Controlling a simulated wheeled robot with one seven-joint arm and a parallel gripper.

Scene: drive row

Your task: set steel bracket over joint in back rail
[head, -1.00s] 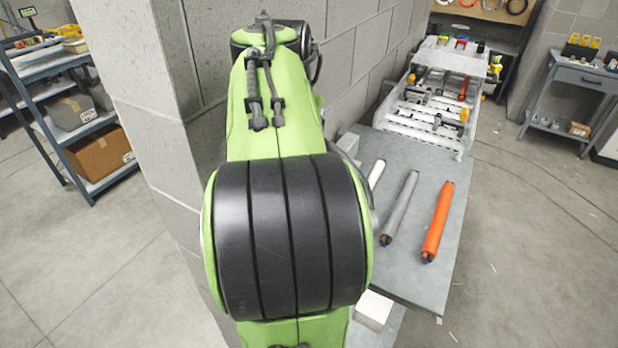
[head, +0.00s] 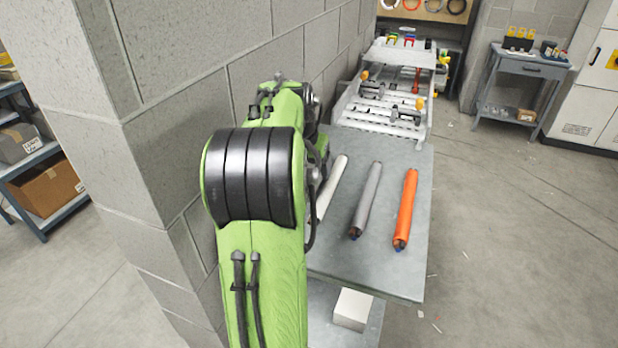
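A long rack of pale metal rails (head: 385,108) stands at the far end of the bench, against the block wall. Small dark and orange parts sit on it, too small to tell apart. I cannot make out the steel bracket or the joint in the back rail. My green arm fills the middle of the head view and reaches toward the bench beside the wall. My gripper does not show; the arm's own links hide its end.
A grey bench (head: 385,255) carries a white roller (head: 330,185), a grey roller (head: 366,200) and an orange roller (head: 405,210). A white block (head: 352,308) lies on the shelf below. A wall corner stands close on the left.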

